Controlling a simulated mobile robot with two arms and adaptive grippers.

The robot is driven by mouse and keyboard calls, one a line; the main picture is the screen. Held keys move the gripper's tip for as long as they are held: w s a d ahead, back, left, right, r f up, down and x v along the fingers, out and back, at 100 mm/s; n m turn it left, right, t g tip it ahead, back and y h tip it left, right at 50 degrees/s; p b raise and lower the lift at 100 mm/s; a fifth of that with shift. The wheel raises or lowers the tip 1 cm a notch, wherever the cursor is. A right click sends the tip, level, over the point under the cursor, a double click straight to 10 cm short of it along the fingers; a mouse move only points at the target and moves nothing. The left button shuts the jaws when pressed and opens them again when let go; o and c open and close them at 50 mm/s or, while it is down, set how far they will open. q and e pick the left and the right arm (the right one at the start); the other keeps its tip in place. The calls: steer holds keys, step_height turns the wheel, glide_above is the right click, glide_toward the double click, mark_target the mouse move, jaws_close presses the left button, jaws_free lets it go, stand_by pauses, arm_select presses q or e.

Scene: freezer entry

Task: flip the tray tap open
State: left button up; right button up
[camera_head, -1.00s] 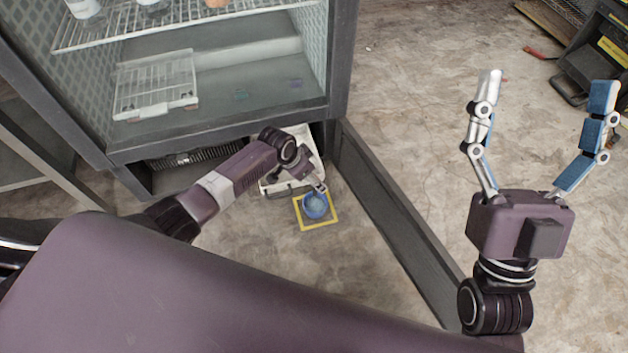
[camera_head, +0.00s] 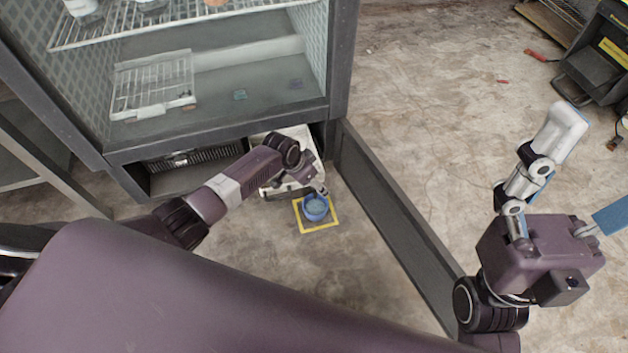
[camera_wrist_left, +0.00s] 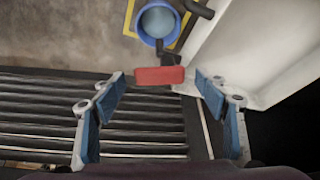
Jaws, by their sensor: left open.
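The red tap lever (camera_wrist_left: 158,76) lies crosswise in the left wrist view, on a dark tap body at the white tray (camera_wrist_left: 243,50). My left gripper (camera_wrist_left: 160,80) is open, with one finger on each side of the lever and gaps between. Past the lever is a blue cup (camera_wrist_left: 157,22), which also stands in the head view (camera_head: 315,207) on a yellow floor square (camera_head: 319,228). In the head view my left arm hides the lever and much of the tray. My right gripper (camera_head: 585,175) is open and empty at the right, one finger partly cut off.
The freezer cabinet (camera_head: 225,133) stands over the tray, with a dark ribbed grille (camera_wrist_left: 60,115) low down. A dark panel (camera_head: 395,230) stands on the floor right of the cup. Floor beyond the panel is mostly clear; black equipment (camera_head: 600,65) stands far right.

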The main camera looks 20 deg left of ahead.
arm_select(q)
steer(key=c, duration=1.2)
steer(key=shift+o, duration=0.2)
steer(key=shift+a+m+b, duration=0.15)
steer(key=shift+m+b, duration=0.3)
steer(key=shift+m, duration=0.35)
steer(key=shift+m+g+h, duration=0.3)
steer(key=shift+m+g, duration=0.1)
steer(key=shift+m, duration=0.2)
steer(key=o, duration=1.2)
steer(key=shift+c, duration=0.2)
steer(key=v, duration=1.2)
